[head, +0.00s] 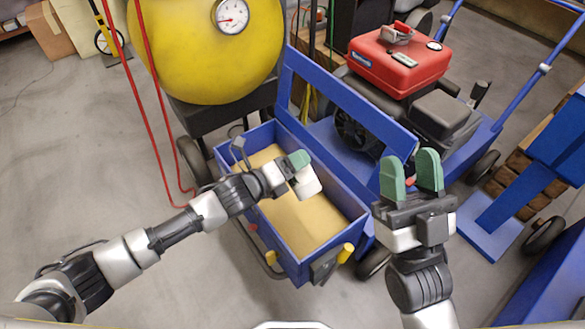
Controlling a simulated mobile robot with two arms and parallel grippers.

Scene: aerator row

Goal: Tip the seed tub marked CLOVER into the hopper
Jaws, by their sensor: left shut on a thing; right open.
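The hopper (357,238) is an open blue box in the middle of the head view. Tan, grain-like material (292,225) covers its inside. My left gripper (299,160) is over the hopper, its green fingers shut on a small white tub (308,184). The tub looks tilted; no CLOVER marking can be read on it, and its mouth and contents cannot be made out. My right gripper (411,172) is open and empty, to the right of the hopper, with its green fingers apart and pointing away from me.
A yellow tank (205,50) with a pressure gauge (231,16) stands behind the hopper at left, with a red hose (153,100) hanging beside it. A red engine unit (399,62) sits behind at right. Blue frames and wheels fill the right side.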

